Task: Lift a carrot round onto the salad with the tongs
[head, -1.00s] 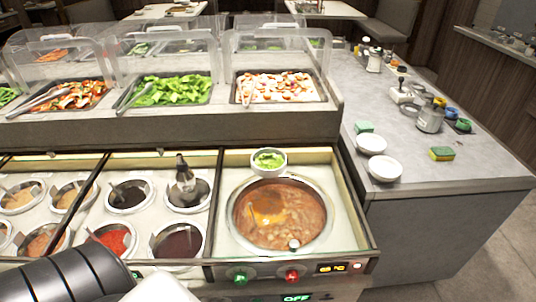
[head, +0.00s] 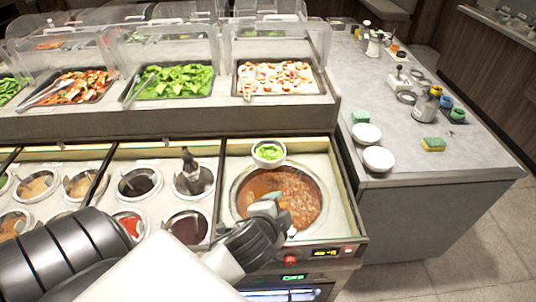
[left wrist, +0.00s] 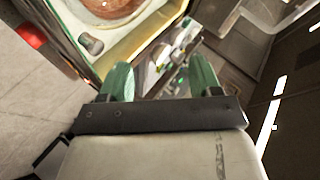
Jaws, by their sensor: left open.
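A small white bowl of green salad (head: 268,152) stands on the counter at the back rim of the soup pot. Metal tongs (head: 246,88) lie at the left of a pan of pale and orange-red pieces (head: 275,78) on the raised shelf. I cannot make out single carrot rounds there. Other tongs lie at the lettuce pan (head: 175,82) and at the mixed vegetable pan (head: 75,87). My left gripper (head: 268,202) is over the front of the soup pot, open and empty. Its green fingers stand apart in the left wrist view (left wrist: 160,78). My right gripper is out of view.
The soup pot (head: 318,205) sits in the counter, with several sauce wells to its left. Clear guards (head: 270,45) stand above the shelf pans. Two white bowls (head: 378,158) and a sponge (head: 433,144) are on the grey side counter.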

